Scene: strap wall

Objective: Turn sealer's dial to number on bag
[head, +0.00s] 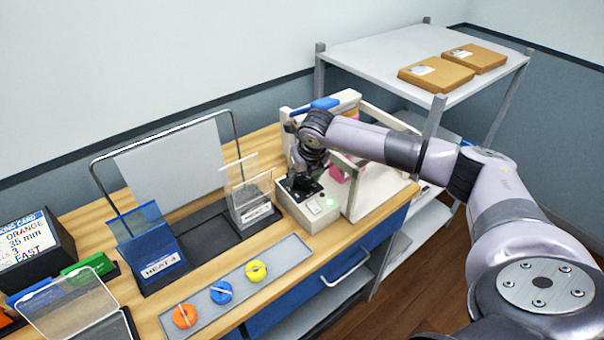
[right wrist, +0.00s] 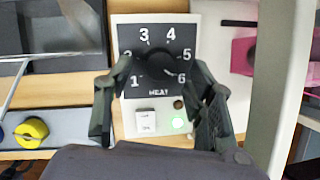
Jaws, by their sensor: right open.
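The sealer is a white machine (head: 322,213) with a blue lever at the back right of the bench. Its black dial plate (right wrist: 130,55) shows numbers 1 to 6 and the word HEAT. The round black dial knob (right wrist: 160,63) is in the middle, with a pale mark at its lower right, seemingly toward 6. My right gripper (head: 305,185) is over the dial. In the right wrist view its open fingers (right wrist: 160,100) stand either side of the knob; contact is unclear. A blue bag (head: 152,252) in the left stand is labelled HEAT 4. My left gripper is out of view.
A grey strip (head: 202,320) holds orange, blue and yellow knobs along the front edge. A clear bag stand (head: 250,200) is left of the sealer. A green light (right wrist: 178,122) and a white switch (right wrist: 146,120) sit below the dial. A packing card (head: 28,243) is far left.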

